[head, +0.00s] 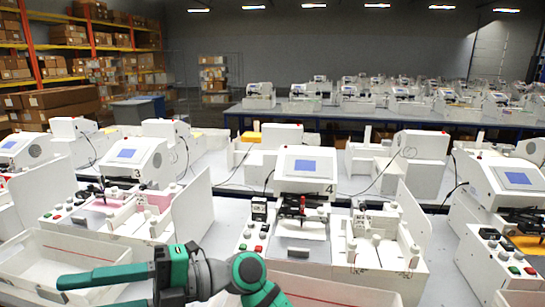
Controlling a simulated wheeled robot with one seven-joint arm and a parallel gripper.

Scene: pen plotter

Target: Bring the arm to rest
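My gripper (85,293) is at the lower left of the head view, with green fingers pointing left. The fingers are apart with nothing seen between them; the lower finger is partly cut off by the bottom edge. My arm's dark and green links bend toward the bottom edge beside it. The gripper appears in front of an empty white tray (55,245) below the plotter station marked 3 (135,160). The station marked 4 (305,165) stands to the right of the arm, with a dark and red pen carriage (302,207).
Upright white side panels (195,205) stand between the stations. Another white tray (335,292) lies at the front, right of my arm. A further plotter station (515,180) is at the right. Shelves with boxes (70,35) and more plotter tables stand behind.

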